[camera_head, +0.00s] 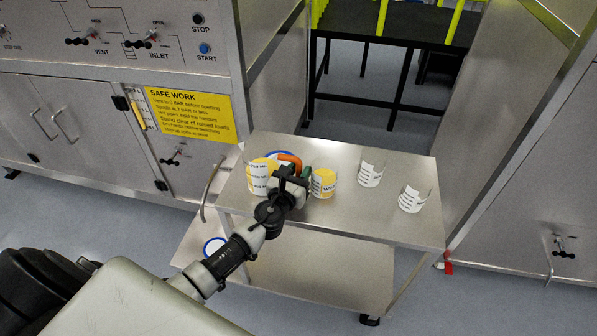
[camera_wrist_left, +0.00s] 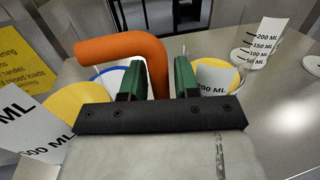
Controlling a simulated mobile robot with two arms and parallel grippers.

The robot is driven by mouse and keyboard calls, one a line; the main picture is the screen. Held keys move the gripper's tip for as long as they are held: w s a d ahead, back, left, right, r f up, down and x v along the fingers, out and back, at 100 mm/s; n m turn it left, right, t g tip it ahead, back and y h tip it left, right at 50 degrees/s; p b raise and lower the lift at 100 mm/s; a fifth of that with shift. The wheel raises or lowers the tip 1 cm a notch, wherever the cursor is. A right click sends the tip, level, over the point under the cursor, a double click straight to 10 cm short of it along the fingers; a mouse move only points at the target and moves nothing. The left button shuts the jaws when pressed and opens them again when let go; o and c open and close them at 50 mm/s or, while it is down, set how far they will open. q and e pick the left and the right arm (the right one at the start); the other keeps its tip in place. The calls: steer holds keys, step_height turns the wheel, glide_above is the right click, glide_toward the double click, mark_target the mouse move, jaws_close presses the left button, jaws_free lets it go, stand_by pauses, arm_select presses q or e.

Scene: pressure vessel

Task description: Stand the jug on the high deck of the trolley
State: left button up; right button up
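The jug (camera_head: 272,155) is white with a blue rim and an orange handle (camera_head: 291,160). It is at the high deck (camera_head: 385,226) of the trolley, at its left end, mostly hidden by a beaker and my left gripper. I cannot tell whether its base touches the deck. My left gripper (camera_head: 299,172) is at the handle. In the left wrist view the orange handle (camera_wrist_left: 157,75) runs between the two green fingers (camera_wrist_left: 158,80), close to both; contact is unclear. The jug's blue rim (camera_wrist_left: 97,76) shows behind the left finger. My right gripper is not in view.
Beakers with yellow contents stand left (camera_head: 261,178) and right (camera_head: 323,183) of my gripper. Two clear beakers (camera_head: 371,168) (camera_head: 413,198) stand farther right. A blue-rimmed round thing (camera_head: 213,246) is on the low deck (camera_head: 300,275). The deck's front right is clear. Steel cabinets flank the trolley.

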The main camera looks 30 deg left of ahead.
arm_select(q)
steer(key=shift+r, duration=0.15)
steer(key=s, duration=1.2)
steer(key=shift+d+b, duration=0.25)
steer(key=shift+b, duration=0.05)
